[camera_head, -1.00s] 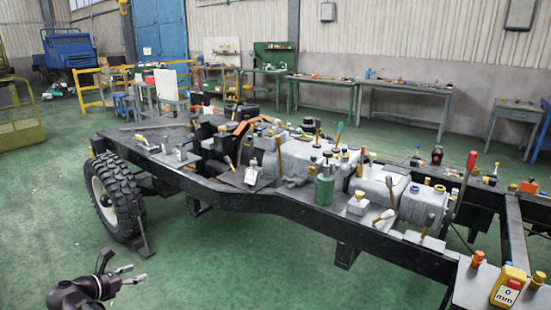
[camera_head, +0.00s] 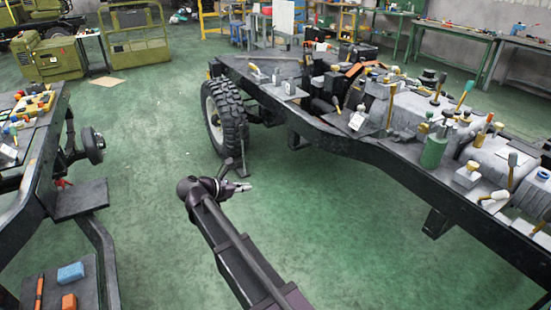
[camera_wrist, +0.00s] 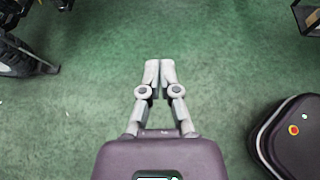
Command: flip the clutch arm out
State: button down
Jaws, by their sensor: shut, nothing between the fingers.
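A dark chassis frame (camera_head: 300,118) crosses the right of the head view, carrying grey housings and several small levers and knobs. Several levers stand up from it, such as one with a yellow handle (camera_head: 438,88). I cannot tell which part is the clutch arm. My gripper (camera_head: 245,187) is low over the green floor, left of the chassis and near its front wheel, touching nothing. In the wrist view my gripper (camera_wrist: 159,70) has its two fingertips together, empty, with only bare floor beyond them.
Another frame with parts (camera_head: 48,150) stands at left, with a blue block (camera_head: 71,272) on a low shelf. Green floor between is clear.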

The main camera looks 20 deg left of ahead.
jog(key=w+d+m+g+y+p, duration=0.1)
jog(key=d+m+g+p, duration=0.85)
jog(key=d, duration=1.65)
jog(key=s+d+r+m+y+p, duration=0.2)
jog(key=s+d+m, duration=0.3)
jog(key=d+m, duration=0.4)
jog(key=s+d+r+m+y+p, duration=0.3)
jog(key=d+m, duration=0.6)
jog(key=d, duration=0.3)
jog(key=shift+s+g+y+p, duration=0.35)
jog(key=shift+s+y+p, duration=0.2)
jog(key=shift+s+y, duration=0.6)
jog(key=shift+s, duration=0.2)
